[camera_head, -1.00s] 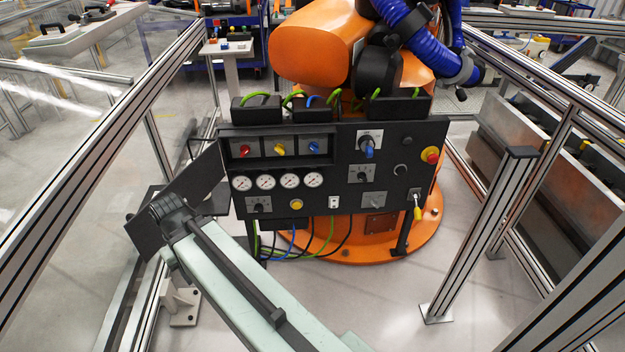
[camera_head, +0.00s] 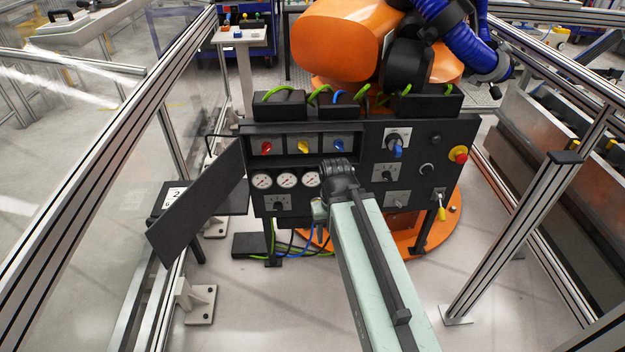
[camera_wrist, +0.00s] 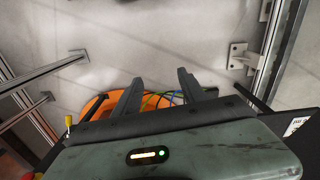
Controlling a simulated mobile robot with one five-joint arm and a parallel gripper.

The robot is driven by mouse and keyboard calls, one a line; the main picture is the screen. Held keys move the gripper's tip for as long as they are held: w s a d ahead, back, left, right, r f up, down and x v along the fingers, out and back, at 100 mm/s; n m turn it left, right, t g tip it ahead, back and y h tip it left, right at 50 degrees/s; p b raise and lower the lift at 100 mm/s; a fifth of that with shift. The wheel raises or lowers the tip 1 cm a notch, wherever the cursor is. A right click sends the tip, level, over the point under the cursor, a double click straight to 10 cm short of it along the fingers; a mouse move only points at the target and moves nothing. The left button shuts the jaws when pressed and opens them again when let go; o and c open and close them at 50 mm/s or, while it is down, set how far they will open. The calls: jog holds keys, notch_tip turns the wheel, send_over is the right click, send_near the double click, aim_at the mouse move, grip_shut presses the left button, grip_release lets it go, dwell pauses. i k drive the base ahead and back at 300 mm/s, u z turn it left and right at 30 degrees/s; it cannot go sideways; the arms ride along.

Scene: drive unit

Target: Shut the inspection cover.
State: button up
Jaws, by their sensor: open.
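The inspection cover (camera_head: 200,208) is a flat dark plate at the left edge of the black control panel (camera_head: 350,205). It stands swung open, angled out toward the lower left in the head view. The panel's recess with red, yellow and blue switches (camera_head: 303,146) is uncovered. My arm reaches up to the panel front, right of the cover and apart from it in the picture. My gripper's fingers are hidden behind the wrist in the head view. In the wrist view my gripper (camera_wrist: 160,76) is open, with nothing between its fingers.
Gauges (camera_head: 287,181), knobs and a red emergency stop (camera_head: 458,155) sit on the panel. An orange robot (camera_head: 345,45) stands behind it. A fence rail (camera_head: 100,180) runs along the left, and a post (camera_head: 510,240) stands at the right. Cables (camera_head: 308,240) hang below. Open floor lies in front.

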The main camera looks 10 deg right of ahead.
aim_at(169, 234)
jog(key=u, duration=4.65)
jog(key=i, duration=0.55)
jog(key=z, duration=1.4)
